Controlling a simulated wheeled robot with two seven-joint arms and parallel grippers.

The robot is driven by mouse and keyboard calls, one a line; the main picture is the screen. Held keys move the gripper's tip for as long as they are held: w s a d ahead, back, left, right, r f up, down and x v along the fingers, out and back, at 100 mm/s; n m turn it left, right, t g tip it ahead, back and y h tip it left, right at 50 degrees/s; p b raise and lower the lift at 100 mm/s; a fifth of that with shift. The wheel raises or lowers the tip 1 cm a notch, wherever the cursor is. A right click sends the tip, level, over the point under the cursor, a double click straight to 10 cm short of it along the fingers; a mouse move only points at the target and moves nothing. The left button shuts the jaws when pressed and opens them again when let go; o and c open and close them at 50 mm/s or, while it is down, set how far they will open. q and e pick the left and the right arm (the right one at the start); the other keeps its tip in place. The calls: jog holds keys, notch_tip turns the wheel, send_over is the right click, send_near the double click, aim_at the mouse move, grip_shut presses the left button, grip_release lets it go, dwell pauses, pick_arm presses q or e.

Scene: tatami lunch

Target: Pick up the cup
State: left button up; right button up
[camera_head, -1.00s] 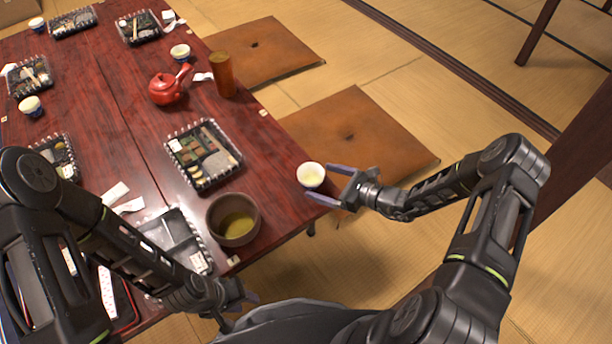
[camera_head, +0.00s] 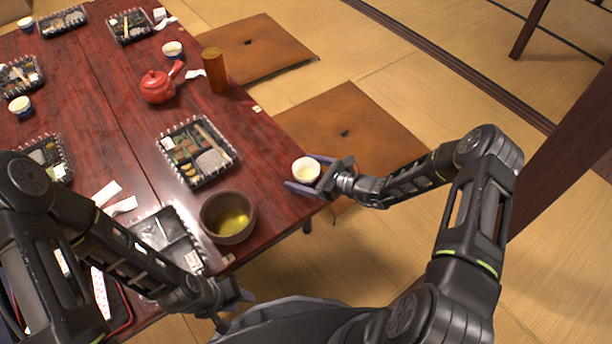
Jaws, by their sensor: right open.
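A small white cup (camera_head: 305,170) with pale yellowish contents stands near the right edge of the dark red table (camera_head: 265,145). My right gripper (camera_head: 304,173) reaches in from the right at the table edge. Its fingers are open, one on the far side of the cup and one on the near side, so the cup is between them. I cannot tell whether either finger touches the cup. My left gripper (camera_head: 232,298) hangs low at the table's front edge, away from the cup; its fingers are mostly hidden.
A brown bowl (camera_head: 228,217) of greenish liquid stands left of the cup. A bento tray (camera_head: 198,152), a red teapot (camera_head: 158,86) and a brown cylinder (camera_head: 215,70) are further back. Floor cushions (camera_head: 350,120) lie beyond the table's right edge.

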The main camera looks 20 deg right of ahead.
aim_at(298, 171)
jog(key=shift+x, duration=1.15)
jog(key=shift+c, duration=0.3)
jog(key=c, duration=1.5)
jog(key=shift+r, duration=0.15)
notch_tip(298, 171, up, 10)
jog(key=p, duration=0.3)
dwell(0.4)
